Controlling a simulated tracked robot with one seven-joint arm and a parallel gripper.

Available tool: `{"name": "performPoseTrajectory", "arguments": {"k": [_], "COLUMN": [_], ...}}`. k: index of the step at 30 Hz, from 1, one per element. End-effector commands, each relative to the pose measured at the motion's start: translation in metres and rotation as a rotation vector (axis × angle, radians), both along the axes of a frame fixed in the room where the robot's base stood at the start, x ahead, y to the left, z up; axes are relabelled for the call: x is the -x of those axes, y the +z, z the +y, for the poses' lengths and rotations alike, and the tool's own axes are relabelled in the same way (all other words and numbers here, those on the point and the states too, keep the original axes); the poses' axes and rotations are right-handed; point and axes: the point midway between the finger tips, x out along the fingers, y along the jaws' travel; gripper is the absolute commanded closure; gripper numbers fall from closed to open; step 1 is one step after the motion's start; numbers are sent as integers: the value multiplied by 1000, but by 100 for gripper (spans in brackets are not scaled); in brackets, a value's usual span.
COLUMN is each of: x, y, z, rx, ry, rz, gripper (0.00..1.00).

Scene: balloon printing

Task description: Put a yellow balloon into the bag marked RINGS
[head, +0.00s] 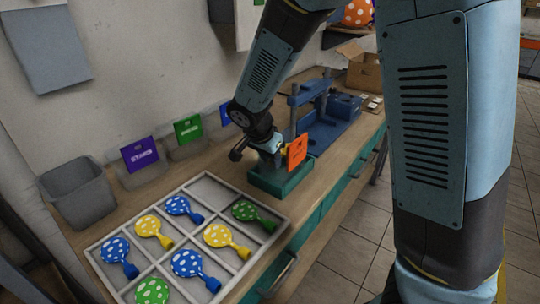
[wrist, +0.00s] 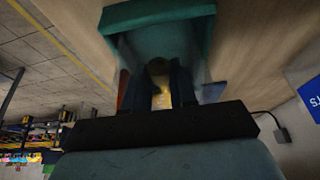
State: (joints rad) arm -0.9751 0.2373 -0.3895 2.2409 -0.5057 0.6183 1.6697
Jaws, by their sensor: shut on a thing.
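My gripper (head: 268,152) is low over a green open box (head: 284,182) on the bench, with an orange card (head: 297,151) beside it. In the wrist view, my gripper (wrist: 160,78) points into the box, which shows as a teal rim (wrist: 155,15). It is shut on a yellow balloon (wrist: 161,97), mostly hidden between the dark fingers. Two other yellow balloons with white dots (head: 153,228) (head: 226,238) lie in the tray. Clear bags stand by the wall with a purple card (head: 139,154), a green card (head: 188,129) and a blue card (head: 226,113); their words are too small to read surely.
The divided tray (head: 286,232) also holds blue and green dotted balloons; its back compartment is empty. A grey bin (head: 78,192) stands at the left. A blue press (head: 318,118) and a cardboard box (head: 363,72) are farther back on the bench.

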Motion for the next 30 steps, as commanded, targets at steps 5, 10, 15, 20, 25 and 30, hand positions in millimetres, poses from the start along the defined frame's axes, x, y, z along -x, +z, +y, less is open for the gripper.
{"name": "performPoseTrajectory", "arguments": {"k": [5,10,15,20,25,30], "x": [0,0,0,0,0,0], "y": [0,0,0,0,3,16], "z": [0,0,0,0,1,1], "rx": [0,0,0,0,-1,-1], "ry": [0,0,1,1,0,2], "rz": [0,0,0,0,-1,-1], "gripper": [91,63,47,44,44,44]}}
